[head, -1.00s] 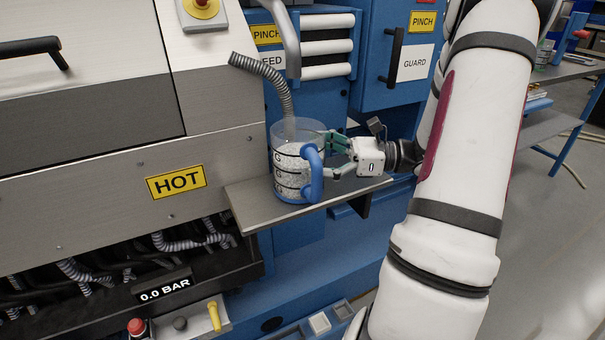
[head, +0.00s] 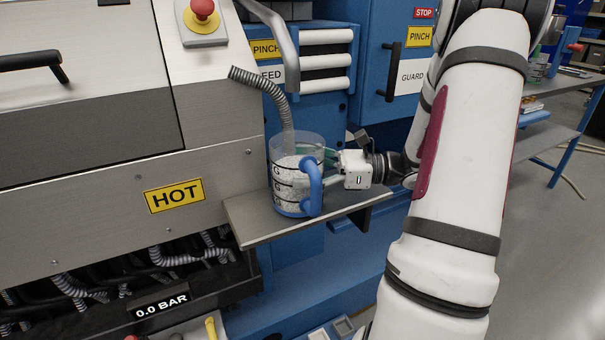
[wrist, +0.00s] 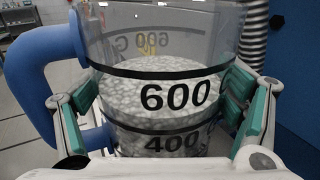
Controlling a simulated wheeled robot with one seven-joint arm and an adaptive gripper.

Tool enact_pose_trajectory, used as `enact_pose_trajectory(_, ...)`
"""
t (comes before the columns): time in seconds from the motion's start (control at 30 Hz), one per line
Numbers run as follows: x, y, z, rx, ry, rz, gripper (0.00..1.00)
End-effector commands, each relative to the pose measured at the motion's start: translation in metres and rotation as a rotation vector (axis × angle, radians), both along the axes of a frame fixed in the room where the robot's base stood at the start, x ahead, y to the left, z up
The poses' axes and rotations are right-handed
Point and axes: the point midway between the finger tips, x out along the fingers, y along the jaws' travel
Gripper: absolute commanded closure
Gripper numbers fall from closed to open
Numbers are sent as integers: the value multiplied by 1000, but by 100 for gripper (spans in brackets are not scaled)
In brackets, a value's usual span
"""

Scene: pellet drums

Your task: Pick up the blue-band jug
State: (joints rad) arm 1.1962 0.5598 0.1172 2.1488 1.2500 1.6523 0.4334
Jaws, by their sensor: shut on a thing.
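The jug (head: 290,182) is clear, filled with white pellets to about its 600 mark, with a blue handle and a blue band at its base. It is upright at the grey shelf (head: 262,222); I cannot tell whether its base touches the shelf. My gripper (head: 328,170) comes from the right and is shut on the jug's body. In the wrist view the jug (wrist: 160,60) fills the middle, with green finger pads on both sides and the blue handle (wrist: 35,75) outside the left finger. The jug's base is hidden there.
A ribbed grey hose (head: 275,95) hangs just behind the jug. A machine wall with a HOT label (head: 174,195) stands to the left. Blue cabinets (head: 380,60) stand behind. Grey floor is open at the right.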

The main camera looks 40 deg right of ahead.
Motion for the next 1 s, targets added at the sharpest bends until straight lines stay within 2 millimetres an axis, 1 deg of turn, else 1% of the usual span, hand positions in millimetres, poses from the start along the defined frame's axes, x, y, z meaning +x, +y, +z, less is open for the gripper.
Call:
enact_pose_trajectory(0.17,0,0,14,-1,-3,1,66)
enact_pose_trajectory(0.37,0,0,40,-2,-4,1,66)
enact_pose_trajectory(0.43,-13,4,37,2,1,-1,66)
enact_pose_trajectory(0.57,-39,12,40,2,1,-3,66)
enact_pose_trajectory(0.8,-96,31,46,3,0,-3,66)
enact_pose_trajectory(0.9,-116,38,47,3,0,-3,66)
enact_pose_trajectory(1.0,-131,43,49,3,-1,-3,66)
